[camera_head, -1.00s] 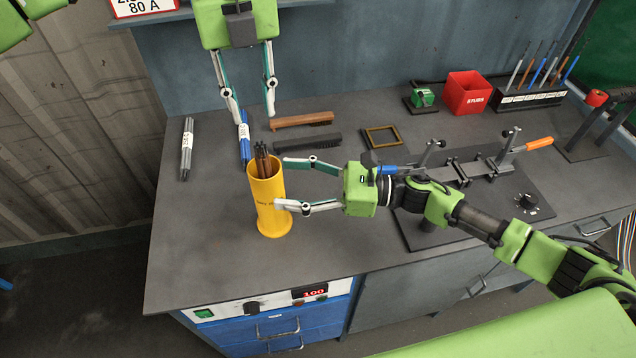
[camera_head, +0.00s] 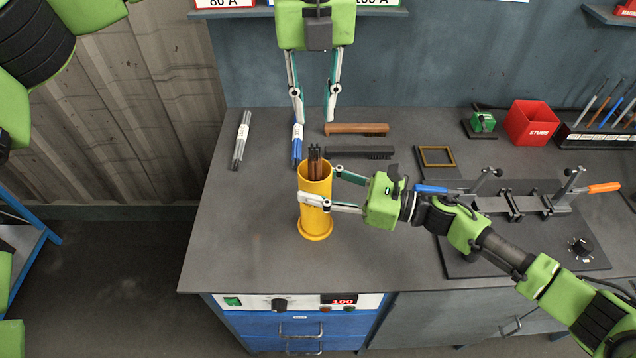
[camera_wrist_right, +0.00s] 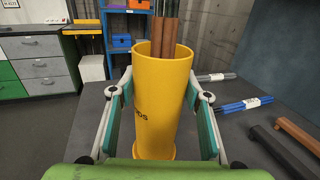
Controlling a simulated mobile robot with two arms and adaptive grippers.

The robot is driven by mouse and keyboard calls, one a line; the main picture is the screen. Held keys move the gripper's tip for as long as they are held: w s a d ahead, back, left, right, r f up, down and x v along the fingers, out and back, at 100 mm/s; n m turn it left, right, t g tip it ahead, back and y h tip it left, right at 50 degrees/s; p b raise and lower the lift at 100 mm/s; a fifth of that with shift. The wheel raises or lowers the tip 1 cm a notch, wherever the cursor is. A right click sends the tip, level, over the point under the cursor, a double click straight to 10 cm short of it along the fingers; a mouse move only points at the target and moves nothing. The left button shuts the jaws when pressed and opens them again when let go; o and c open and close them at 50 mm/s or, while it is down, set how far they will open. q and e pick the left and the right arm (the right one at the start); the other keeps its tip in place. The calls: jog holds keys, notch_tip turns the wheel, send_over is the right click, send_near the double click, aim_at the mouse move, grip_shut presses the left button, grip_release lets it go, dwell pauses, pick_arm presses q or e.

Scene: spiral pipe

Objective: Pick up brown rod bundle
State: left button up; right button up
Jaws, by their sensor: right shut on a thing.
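The brown rod bundle (camera_head: 315,166) stands upright inside the yellow cylinder (camera_head: 316,222), its dark tops rising above the rim. The cylinder stands on the grey workbench. My right gripper (camera_head: 330,187) is shut on the cylinder's upper part, coming from the right. In the right wrist view its fingers flank the yellow cylinder (camera_wrist_right: 155,110), and the brown rods (camera_wrist_right: 165,30) rise out of it. My left gripper (camera_head: 315,118) is open and empty, pointing down above and behind the rod bundle, with its fingers wide apart.
A blue rod bundle (camera_head: 297,146) and a grey rod bundle (camera_head: 241,140) lie behind the cylinder. A clamp fixture (camera_head: 520,215) stands right. The bench's front left is clear.

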aim_at(315, 159)
pick_arm(q)
jog(key=shift+s+d+f+y, duration=0.15)
jog(key=shift+s+f+y, duration=0.15)
jog(key=shift+s, duration=0.15)
jog(key=f+n+t, duration=0.1)
jog(key=f, duration=0.3)
jog(key=f+n+t+y, duration=0.1)
jog(key=f+n, duration=0.1)
jog(key=f, duration=0.2)
jog(key=f+n+t, duration=0.1)
jog(key=f, duration=0.3)
jog(key=shift+w+t+y, duration=0.3)
jog(key=shift+w+t, duration=0.1)
jog(key=shift+r, duration=0.15)
grip_shut()
